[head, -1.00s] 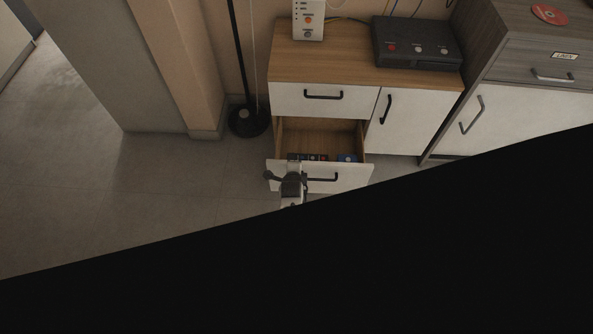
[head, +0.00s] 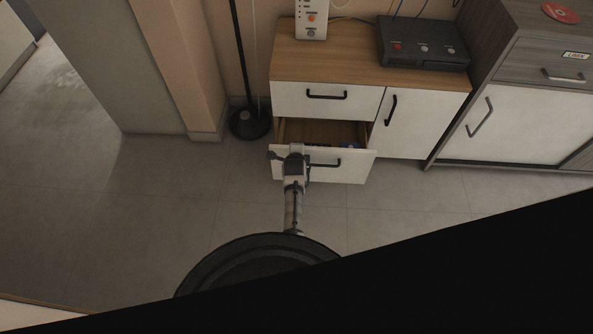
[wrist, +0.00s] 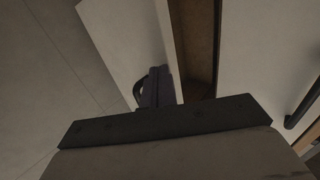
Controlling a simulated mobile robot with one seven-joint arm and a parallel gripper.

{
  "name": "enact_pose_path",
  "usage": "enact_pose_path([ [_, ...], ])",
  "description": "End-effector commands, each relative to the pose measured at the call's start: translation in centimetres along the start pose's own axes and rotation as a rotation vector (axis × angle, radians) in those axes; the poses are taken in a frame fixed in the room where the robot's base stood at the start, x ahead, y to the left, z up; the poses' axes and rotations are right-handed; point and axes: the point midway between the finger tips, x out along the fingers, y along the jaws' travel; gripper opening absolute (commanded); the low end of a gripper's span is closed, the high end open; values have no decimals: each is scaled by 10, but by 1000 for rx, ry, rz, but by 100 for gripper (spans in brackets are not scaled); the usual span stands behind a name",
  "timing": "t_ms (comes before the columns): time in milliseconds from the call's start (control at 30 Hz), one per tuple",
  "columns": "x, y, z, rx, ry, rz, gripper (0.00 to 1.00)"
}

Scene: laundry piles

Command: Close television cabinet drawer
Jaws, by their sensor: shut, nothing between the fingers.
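The television cabinet (head: 290,62) has a wood top and white fronts. Its lower left drawer (head: 352,174) is partly open, with the wooden inside showing above its white front; the front also shows in the wrist view (wrist: 122,35). Its black handle (head: 328,164) is partly hidden by my gripper. My gripper (head: 295,150) is at the left part of the drawer front. In the wrist view my dark fingers (wrist: 158,88) are shut and empty, close against the drawer front; exact contact is hard to tell. A dark loop (wrist: 138,92), probably the handle, shows beside them.
The upper drawer (head: 300,100) and right door (head: 425,120) are closed. A black box (head: 425,45) and a white device (head: 311,20) stand on top. A lamp base (head: 248,123) is at the left, a grey cabinet (head: 510,120) at the right. The floor in front is clear.

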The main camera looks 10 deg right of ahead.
Motion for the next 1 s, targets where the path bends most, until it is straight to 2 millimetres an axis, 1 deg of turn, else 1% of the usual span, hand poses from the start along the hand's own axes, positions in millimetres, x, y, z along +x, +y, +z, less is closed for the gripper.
enact_pose_path([
  [33,16,-5,1,0,-1,-4,0],
  [100,28,-16,1,0,-1,-4,0],
  [300,56,-44,1,-1,-1,-2,0],
  [400,66,-54,0,1,0,-2,0],
  [600,78,-68,0,0,0,0,0],
  [800,80,-73,0,-1,0,1,0],
  [1000,79,-73,0,-1,0,1,0],
])
